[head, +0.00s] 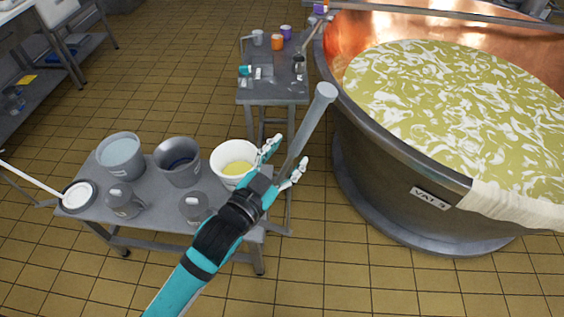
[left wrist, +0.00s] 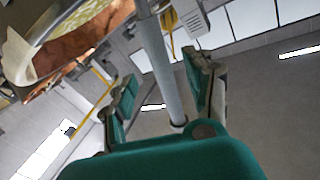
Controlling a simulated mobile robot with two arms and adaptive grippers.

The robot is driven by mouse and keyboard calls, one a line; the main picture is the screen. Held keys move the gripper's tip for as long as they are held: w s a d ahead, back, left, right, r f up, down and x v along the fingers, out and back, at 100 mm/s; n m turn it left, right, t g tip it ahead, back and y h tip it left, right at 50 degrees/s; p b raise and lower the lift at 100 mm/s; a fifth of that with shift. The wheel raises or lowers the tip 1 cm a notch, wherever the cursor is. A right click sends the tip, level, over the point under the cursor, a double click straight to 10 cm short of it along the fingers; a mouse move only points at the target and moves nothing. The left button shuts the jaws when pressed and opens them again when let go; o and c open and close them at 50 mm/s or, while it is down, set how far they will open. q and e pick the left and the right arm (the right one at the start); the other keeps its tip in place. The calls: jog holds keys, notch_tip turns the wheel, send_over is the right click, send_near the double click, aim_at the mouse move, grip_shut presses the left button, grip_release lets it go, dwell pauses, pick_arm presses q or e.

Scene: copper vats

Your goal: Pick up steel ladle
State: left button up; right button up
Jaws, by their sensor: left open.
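A long grey steel rod (head: 318,108), which looks like the steel ladle's handle, rises from my left gripper (head: 284,160) toward the upper right in the head view. Its lower end is hidden behind the gripper and wrist, so no ladle bowl shows. My left gripper is open, with one finger on each side of the rod. In the left wrist view the rod (left wrist: 160,65) also runs between the two spread green fingers. Gaps show there, and the fingers are not closed on it. My right gripper is not in view.
A grey trolley (head: 150,222) carries a white bowl (head: 232,152), a steel pot (head: 178,152), a bucket (head: 118,135) and jugs. A white-handled disc tool (head: 78,196) juts left. A small table (head: 262,96) with cups stands behind. A large copper vat (head: 395,165) fills the right.

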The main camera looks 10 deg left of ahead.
aim_at(298, 143)
pick_arm(q)
jog(key=shift+w+d, duration=0.2)
jog(key=shift+w, duration=0.35)
jog(key=shift+w+d+p, duration=0.15)
jog(key=shift+w+p, duration=0.2)
jog(key=p+x, duration=0.1)
jog(key=x, duration=0.2)
jog(key=shift+w+d+f, duration=0.15)
jog(key=shift+w, duration=0.1)
jog(key=shift+w+d+f, duration=0.15)
jog(key=shift+w, duration=0.2)
jog(key=shift+s, duration=0.1)
jog(key=shift+c, duration=1)
grip_shut()
